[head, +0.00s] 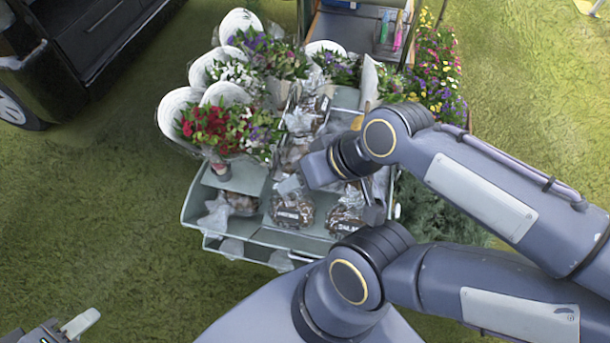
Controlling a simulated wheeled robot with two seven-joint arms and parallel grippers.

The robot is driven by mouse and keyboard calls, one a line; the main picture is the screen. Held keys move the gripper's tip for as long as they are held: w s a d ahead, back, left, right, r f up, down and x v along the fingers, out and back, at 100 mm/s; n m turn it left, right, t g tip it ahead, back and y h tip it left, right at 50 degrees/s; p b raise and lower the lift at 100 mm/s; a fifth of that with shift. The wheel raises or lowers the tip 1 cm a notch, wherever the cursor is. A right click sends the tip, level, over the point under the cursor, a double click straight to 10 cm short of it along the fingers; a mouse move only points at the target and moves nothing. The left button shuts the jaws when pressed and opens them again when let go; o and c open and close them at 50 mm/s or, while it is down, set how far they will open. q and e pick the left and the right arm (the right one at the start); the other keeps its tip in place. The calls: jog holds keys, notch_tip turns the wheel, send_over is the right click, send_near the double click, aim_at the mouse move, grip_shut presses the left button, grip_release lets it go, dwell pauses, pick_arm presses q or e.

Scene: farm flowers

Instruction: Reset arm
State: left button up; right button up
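My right arm comes in from the right, folds back and reaches over the grey-green display cart (190,207). Its wrist end hangs over the cart's middle, above the bagged goods. The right gripper (335,195) is mostly hidden under the wrist, and I cannot see its opening. My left gripper (62,329) shows only in part at the bottom left corner, with one pale fingertip over the grass. It is away from the cart, and I see nothing in it. The frame edge cuts off the rest of it.
The cart holds several bouquets in white wraps (226,125) and clear bags of dark goods (293,209). Potted flowers (436,75) stand at its right. A dark vehicle (92,35) is at the top left. Open grass (90,200) lies left of the cart.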

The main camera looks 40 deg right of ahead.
notch_tip(320, 180, up, 16)
jog(key=p, duration=1.6)
jog(key=shift+r, duration=0.2)
jog(key=shift+c, duration=0.4)
